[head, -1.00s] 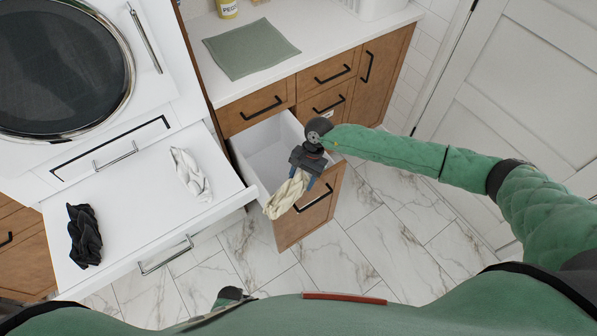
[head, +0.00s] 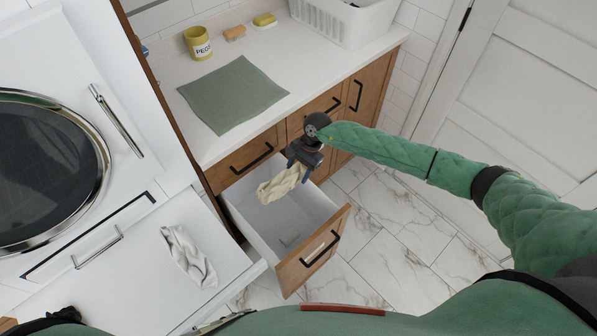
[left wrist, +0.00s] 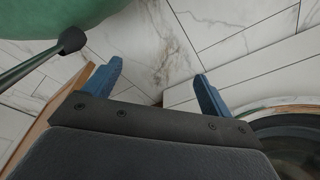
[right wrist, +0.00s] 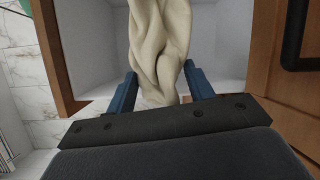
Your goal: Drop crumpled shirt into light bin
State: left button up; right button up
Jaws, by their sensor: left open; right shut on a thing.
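A cream crumpled shirt (head: 280,185) hangs from my right gripper (head: 299,171). It is above the white inside of an open wooden-fronted drawer (head: 262,222), towards its back right. The right wrist view shows the cream cloth (right wrist: 160,45) between the blue fingers of that gripper (right wrist: 160,80), with the drawer's white walls behind. No bin plainly marked as light shows; the open drawer is the bin below the shirt.
The counter (head: 300,62) holds a green mat (head: 232,95), a yellow PEGS tin (head: 198,43) and a white basket (head: 345,22). Marble floor (head: 400,225) is clear.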

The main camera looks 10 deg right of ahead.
notch_tip(320, 180, down, 4)
jog(key=shift+r+b, duration=0.2)
jog(key=shift+b, duration=0.25)
pick_arm(q)
jog(key=w+r, duration=0.1)
jog(key=w+d+r, duration=0.1)
jog(key=shift+d+r+b, duration=0.15)
jog(key=shift+r+b, duration=0.15)
pick_arm(e)
notch_tip(320, 180, down, 2)
jog(key=shift+f, duration=0.15)
